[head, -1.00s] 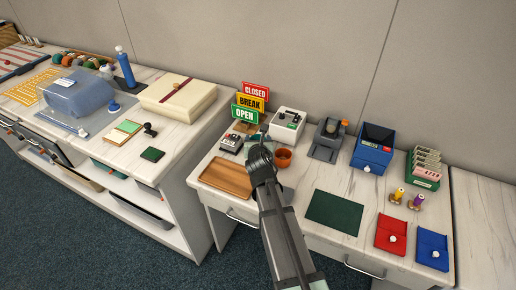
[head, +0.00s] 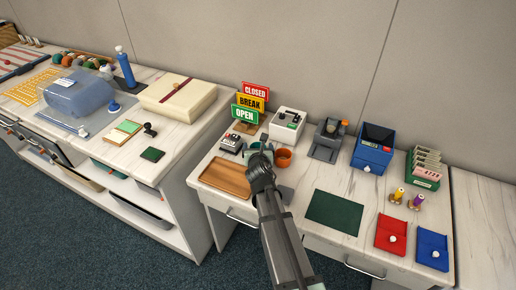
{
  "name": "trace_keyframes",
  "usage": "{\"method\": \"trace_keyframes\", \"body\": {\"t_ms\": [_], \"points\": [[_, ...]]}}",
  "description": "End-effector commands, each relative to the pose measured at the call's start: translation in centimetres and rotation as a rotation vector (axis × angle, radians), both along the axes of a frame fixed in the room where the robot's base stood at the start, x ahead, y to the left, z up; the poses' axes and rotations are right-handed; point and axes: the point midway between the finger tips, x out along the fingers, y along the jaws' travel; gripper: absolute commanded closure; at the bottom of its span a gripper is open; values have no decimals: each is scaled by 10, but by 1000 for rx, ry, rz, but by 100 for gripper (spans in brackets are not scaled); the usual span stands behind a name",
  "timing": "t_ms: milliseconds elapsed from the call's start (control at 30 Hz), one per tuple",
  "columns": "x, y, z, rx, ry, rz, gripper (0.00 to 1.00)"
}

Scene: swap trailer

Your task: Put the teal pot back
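A teal pot (head: 256,146) shows only in part on the desk, just behind the end of my arm, to the left of an orange-brown pot (head: 284,158). My gripper (head: 261,158) is in front of the teal pot and covers much of it. Its fingers are hidden by my own wrist. I cannot tell whether they touch or hold the pot, or whether the pot stands on the desk.
A wooden tray (head: 226,178) lies to the left. A small grey device (head: 231,144), a white box (head: 287,124) and stacked signs (head: 247,114) stand close behind. A green mat (head: 335,212) lies to the right, with bare desk around it.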

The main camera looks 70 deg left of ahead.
Motion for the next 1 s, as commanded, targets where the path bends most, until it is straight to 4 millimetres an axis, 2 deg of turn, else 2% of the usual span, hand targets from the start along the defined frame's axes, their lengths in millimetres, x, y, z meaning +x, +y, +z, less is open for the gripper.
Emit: {"method": "trace_keyframes", "body": {"t_ms": [467, 667, 1000], "points": [[-1, -3, 4, 0, -1, 0, 6], [-7, -23, 12, 1, 0, 1, 6], [-26, -78, 35, 1, -1, 1, 6]]}}
